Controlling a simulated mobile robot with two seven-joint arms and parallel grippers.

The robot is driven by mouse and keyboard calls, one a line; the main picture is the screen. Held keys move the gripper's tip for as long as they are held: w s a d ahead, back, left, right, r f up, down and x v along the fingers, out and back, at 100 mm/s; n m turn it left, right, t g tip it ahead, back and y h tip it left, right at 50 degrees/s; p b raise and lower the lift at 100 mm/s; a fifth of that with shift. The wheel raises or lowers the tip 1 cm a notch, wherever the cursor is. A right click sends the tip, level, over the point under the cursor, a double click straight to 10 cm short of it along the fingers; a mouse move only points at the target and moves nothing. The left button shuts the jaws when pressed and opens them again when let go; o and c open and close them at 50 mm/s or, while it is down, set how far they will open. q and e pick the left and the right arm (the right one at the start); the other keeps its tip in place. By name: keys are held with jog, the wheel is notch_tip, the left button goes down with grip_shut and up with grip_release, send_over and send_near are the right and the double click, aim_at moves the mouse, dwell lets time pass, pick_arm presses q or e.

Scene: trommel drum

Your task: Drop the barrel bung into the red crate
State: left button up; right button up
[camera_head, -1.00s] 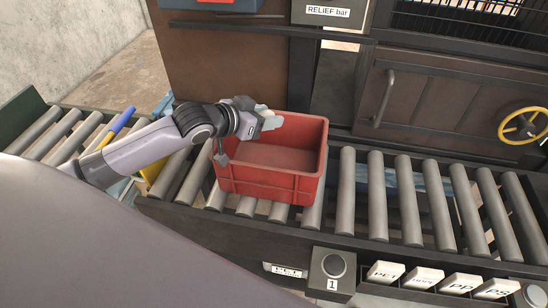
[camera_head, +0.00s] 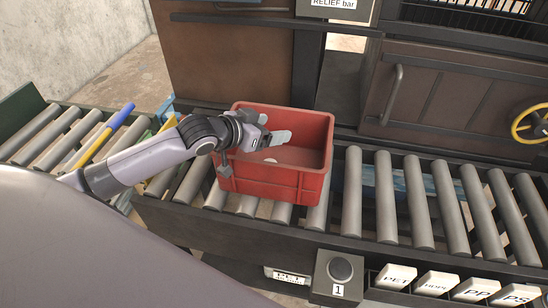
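The red crate (camera_head: 268,185) stands on the roller conveyor, open side up. My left gripper (camera_head: 273,130) reaches over its left part from the left, fingers pointing right. The fingers look apart, with nothing seen between them. A small whitish piece (camera_head: 270,160), which looks like the barrel bung, shows inside the crate, below the gripper and apart from it. Its exact shape is too small to tell. My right gripper is out of view.
Grey rollers (camera_head: 388,200) run left and right of the crate. A blue and yellow bar (camera_head: 106,134) lies on the left rollers. Behind stands a brown panel with a handle (camera_head: 391,95) and a yellow handwheel (camera_head: 530,123). A numbered button box (camera_head: 339,272) is in front.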

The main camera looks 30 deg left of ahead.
pick_arm(q)
jog(key=v, duration=0.7)
dwell(0.4)
jog(key=shift+s, duration=0.15)
